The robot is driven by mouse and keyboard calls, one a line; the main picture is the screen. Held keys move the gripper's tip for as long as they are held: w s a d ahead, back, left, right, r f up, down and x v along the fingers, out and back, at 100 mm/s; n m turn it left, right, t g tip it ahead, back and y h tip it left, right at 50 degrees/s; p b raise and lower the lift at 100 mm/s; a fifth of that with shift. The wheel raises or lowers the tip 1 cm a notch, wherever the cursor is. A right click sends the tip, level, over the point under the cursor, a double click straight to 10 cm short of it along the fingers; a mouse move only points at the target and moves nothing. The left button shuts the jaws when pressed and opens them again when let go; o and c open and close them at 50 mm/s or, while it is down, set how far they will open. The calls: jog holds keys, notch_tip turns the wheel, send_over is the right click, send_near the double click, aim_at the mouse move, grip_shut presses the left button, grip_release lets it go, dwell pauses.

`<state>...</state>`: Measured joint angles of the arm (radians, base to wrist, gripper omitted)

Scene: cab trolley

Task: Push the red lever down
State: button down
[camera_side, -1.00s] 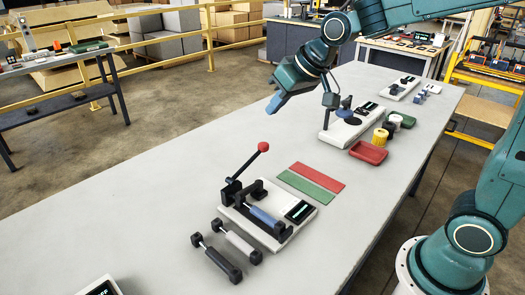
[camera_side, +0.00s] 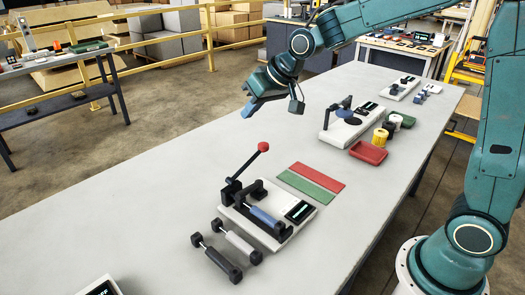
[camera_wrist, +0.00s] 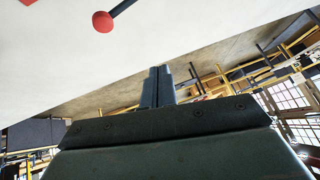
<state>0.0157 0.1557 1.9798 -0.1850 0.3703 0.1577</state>
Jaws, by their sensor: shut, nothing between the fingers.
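The red lever is a black arm with a red ball knob (camera_side: 263,146), raised and tilted up to the right on a white-based fixture (camera_side: 234,216) on the table. A blue and silver cylinder (camera_side: 264,217) lies in the fixture. In the wrist view the red knob (camera_wrist: 102,21) shows at the top left with part of its black arm. My gripper (camera_side: 248,109) is above the table, behind and apart from the knob in the side view. Its fingers (camera_wrist: 157,85) are together and hold nothing.
Two cylinders, one white (camera_side: 240,243) and one dark (camera_side: 222,264), lie in front of the fixture. A red strip (camera_side: 317,177) and a green strip (camera_side: 308,187) lie behind it. A red tray (camera_side: 368,152) and another fixture (camera_side: 343,128) stand farther back.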

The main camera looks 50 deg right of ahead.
jog(key=shift+f, duration=0.1)
send_over(253, 158)
jog(key=d, duration=0.2)
notch_tip(253, 158, down, 8)
jog(key=shift+s, duration=0.35)
jog(key=shift+d+f, duration=0.1)
jog(key=shift+f, duration=0.1)
dwell(2.1)
jog(key=shift+f, duration=0.25)
